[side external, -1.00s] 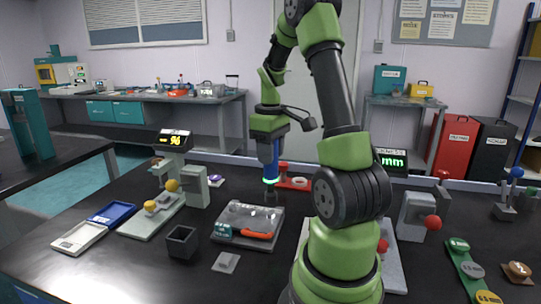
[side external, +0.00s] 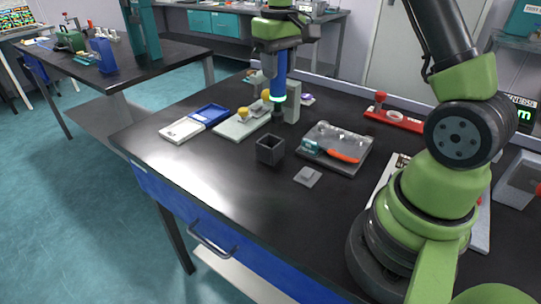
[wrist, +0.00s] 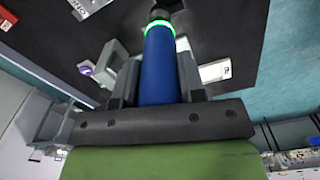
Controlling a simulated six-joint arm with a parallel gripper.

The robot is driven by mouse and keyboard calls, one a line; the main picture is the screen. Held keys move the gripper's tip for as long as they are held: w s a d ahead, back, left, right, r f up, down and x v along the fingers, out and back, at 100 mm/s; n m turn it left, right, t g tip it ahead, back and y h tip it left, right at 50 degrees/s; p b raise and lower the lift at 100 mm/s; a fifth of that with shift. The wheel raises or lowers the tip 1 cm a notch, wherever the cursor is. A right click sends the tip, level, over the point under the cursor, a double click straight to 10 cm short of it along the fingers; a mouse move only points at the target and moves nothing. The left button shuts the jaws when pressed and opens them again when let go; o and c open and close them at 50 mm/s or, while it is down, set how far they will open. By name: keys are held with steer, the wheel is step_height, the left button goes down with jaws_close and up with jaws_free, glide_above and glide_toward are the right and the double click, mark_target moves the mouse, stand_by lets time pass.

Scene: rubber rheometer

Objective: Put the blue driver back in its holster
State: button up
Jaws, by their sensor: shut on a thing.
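My gripper (side external: 277,62) is shut on the blue driver (side external: 279,88) and holds it upright, tip down, above the black bench. The driver has a glowing green ring and a dark tip. In the wrist view the blue driver (wrist: 158,70) stands between the jaws of my gripper (wrist: 156,82), its tip near the top edge. A dark, square, open-topped box (side external: 270,150), which looks like the holster, stands on the bench in front of the driver and looks empty. In the side view the driver's tip shows behind and above it, apart from it.
A grey press with yellow knobs (side external: 245,120) stands close behind and left of the driver. A tray with an orange-handled tool (side external: 335,148) lies right of the box. A small grey plate (side external: 307,176) lies in front. A blue and white case (side external: 195,122) lies left.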

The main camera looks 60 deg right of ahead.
steer(key=shift+w+a+f, duration=0.5)
steer(key=shift+a, duration=0.3)
step_height(320, 180, down, 9)
steer(key=shift+f, duration=0.1)
steer(key=o, duration=1)
